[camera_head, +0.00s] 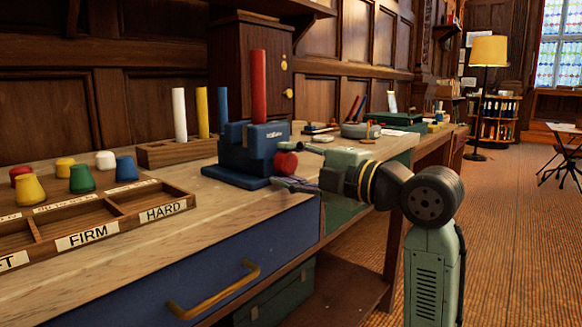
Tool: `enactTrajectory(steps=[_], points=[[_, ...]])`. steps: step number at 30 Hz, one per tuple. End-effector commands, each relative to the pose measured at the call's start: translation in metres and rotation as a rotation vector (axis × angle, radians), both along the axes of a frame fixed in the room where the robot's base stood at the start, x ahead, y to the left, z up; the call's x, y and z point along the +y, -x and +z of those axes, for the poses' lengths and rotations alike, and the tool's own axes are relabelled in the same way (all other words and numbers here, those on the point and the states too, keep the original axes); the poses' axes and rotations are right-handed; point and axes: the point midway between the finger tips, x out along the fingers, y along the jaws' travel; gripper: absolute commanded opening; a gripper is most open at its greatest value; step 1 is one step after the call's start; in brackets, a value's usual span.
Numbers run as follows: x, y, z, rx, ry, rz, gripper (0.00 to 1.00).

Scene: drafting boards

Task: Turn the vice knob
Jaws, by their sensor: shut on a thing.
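A blue vice (252,153) stands on the wooden bench and holds a red cylinder (259,88) upright. Its red round knob (286,163) is on the right side, low on the body. My gripper (287,181) reaches in from the right, with its fingers at the knob's lower edge. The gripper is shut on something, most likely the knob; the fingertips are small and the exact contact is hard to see.
A labelled tray (100,222) and several coloured knobs are at the left. A green toolbox (276,297) sits below the bench. Bare benchtop (190,188) lies left of the vice.

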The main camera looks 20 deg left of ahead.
Motion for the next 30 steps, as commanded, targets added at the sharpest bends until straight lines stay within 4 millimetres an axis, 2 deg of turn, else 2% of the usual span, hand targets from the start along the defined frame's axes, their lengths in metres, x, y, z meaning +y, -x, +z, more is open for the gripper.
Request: enactTrajectory(steps=[12,13,21,30], points=[[0.0002,0.0003,-0.0004,-0.005,0.003,0.001,0.11],[0.0002,0.0003,-0.0004,-0.005,0.003,0.001,0.40],[0.0002,0.0002,-0.0002,-0.005,0.003,0.000,0.58],[-0.0001,0.0001,-0.0005,-0.004,0.003,0.000,0.59]])
